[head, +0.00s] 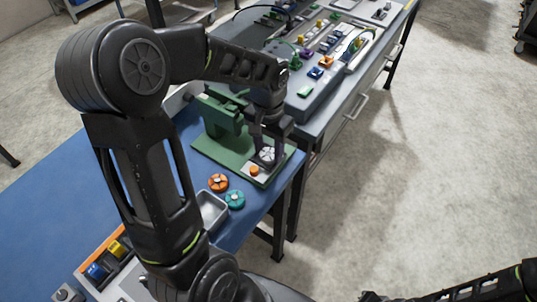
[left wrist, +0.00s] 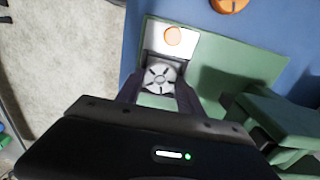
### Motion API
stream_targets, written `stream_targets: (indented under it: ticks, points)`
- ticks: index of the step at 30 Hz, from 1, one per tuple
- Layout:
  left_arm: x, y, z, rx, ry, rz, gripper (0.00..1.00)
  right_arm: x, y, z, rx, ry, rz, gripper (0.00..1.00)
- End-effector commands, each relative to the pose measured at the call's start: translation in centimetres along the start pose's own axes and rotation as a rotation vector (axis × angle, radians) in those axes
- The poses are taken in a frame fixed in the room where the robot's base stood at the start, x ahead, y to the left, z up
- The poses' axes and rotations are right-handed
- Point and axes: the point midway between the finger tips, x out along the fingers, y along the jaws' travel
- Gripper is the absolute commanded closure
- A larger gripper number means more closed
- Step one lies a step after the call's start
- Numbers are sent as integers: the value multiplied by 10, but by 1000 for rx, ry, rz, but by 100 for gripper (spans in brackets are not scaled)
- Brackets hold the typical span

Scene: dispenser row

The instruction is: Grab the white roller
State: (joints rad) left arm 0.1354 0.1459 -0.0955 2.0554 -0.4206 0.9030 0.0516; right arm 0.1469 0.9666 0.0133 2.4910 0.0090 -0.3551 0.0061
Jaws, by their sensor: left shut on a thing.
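The white roller (head: 267,154) is a round white wheel with dark slots, at the front end of a green fixture (head: 222,118) on the blue table. It also shows in the left wrist view (left wrist: 160,76), between the two dark fingers. My left gripper (head: 268,150) points down and is shut on the white roller. In the left wrist view my left gripper (left wrist: 159,88) has one finger on each side of it. An orange button (head: 255,171) on a pale plate lies just in front of the roller. Part of my right arm shows at the lower right; its gripper is not visible.
An orange roller (head: 218,182) and a teal roller (head: 235,199) lie on the blue table near a small metal tray (head: 212,211). A bin with coloured parts (head: 108,262) stands at the front left. A long bench (head: 330,85) with several coloured parts lies beyond. Open floor is on the right.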

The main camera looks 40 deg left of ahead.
Motion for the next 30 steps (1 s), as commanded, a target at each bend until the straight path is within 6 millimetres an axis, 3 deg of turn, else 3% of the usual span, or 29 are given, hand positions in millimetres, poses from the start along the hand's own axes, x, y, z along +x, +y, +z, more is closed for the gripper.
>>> stream_targets:
  ticks: [11, 24, 30]
  points:
    - [-7, 0, -1, 0, 2, -1, 96, 1, 0, 0, 0, 0, 0, 100]
    - [-82, 0, -1, 1, 5, -1, 96, 11, 3, -2, -3, 3, -4, 100]
    - [-100, 0, 0, 0, 1, 0, 96, 12, 3, -2, -3, 4, -4, 100]
